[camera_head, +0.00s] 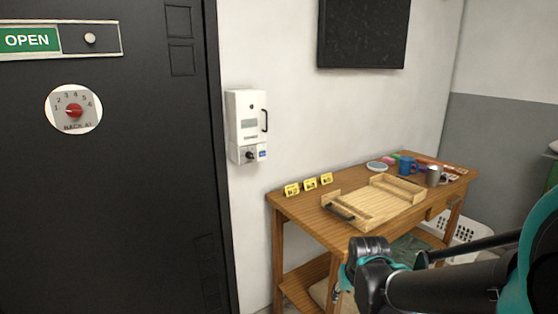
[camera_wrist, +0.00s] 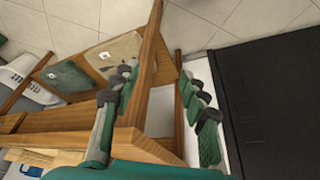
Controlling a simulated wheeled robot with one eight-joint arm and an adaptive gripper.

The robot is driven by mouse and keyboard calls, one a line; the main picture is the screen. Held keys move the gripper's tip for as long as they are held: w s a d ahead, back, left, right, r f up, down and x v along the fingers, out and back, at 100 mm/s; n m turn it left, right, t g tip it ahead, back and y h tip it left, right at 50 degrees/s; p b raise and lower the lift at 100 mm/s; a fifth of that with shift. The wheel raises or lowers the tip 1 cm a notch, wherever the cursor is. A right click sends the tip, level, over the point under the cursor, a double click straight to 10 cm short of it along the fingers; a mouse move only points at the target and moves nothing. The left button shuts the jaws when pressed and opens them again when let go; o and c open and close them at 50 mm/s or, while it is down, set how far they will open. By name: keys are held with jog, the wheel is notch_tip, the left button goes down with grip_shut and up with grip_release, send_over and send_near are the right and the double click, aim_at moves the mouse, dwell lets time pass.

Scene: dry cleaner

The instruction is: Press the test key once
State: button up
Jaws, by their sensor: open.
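A white wall unit (camera_head: 247,118) with a small display and a black handle hangs beside the dark door. Its lower part carries a black knob (camera_head: 250,155) and a small blue key or label (camera_head: 262,153); its lettering is too small to read, so I cannot tell if it is the test key. My gripper (camera_wrist: 158,105) is open and empty in the wrist view, its fingers spread near the table's wooden frame. In the head view my arm is at the lower right, in front of the table and well apart from the wall unit.
The dark door (camera_head: 150,180) has a red dial (camera_head: 74,111). A white basket (camera_head: 465,232) stands behind the table.

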grip_shut()
dwell(1.3)
